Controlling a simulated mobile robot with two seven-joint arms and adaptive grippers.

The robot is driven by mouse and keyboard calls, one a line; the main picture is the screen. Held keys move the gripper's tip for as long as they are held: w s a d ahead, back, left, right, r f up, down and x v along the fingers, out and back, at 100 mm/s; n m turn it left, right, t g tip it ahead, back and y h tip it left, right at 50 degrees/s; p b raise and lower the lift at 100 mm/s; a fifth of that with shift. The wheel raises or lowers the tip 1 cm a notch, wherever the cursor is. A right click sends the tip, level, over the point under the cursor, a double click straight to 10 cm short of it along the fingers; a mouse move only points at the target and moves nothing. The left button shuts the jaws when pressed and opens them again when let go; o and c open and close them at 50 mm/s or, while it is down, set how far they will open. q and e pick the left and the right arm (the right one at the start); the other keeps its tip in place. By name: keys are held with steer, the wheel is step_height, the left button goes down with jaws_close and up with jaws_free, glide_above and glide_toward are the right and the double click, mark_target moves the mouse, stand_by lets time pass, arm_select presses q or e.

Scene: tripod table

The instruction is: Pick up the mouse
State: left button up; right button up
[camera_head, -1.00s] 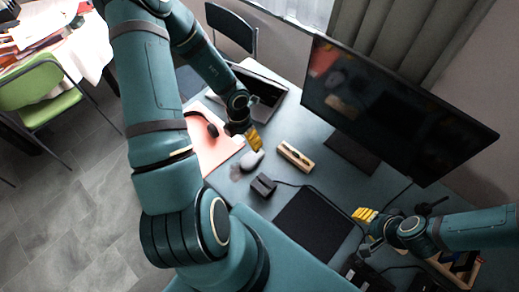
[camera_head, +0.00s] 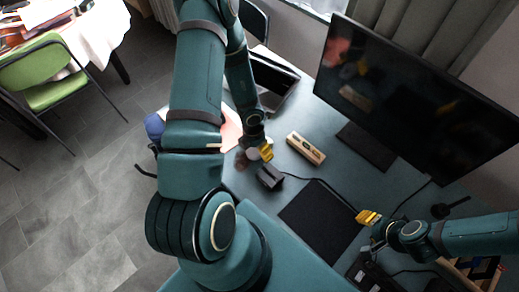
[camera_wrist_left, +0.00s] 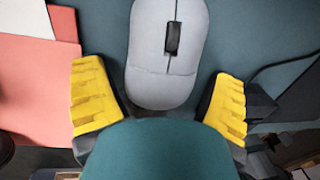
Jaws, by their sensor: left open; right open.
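The mouse (camera_wrist_left: 168,50) is light grey with a dark scroll wheel and lies on the blue-grey desk (camera_wrist_left: 260,40). In the left wrist view, it sits between and ahead of the yellow fingers of my left gripper (camera_wrist_left: 158,95), with room on both sides. The fingers are open and not touching it. In the head view, my left gripper (camera_head: 261,151) is low over the desk at the mouse, which it largely hides. My right gripper (camera_head: 369,217) is over the desk's right part, away from the mouse, and holds nothing visible.
A dark box (camera_head: 270,177) and a wooden block with holes (camera_head: 306,149) lie close to the left gripper. A black mat (camera_head: 318,218) is in front, a large monitor (camera_head: 410,95) behind. A laptop (camera_head: 272,85) stands at the back left.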

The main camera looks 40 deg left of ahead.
arm_select(q)
steer(key=shift+f, duration=0.15)
steer(key=c, duration=1)
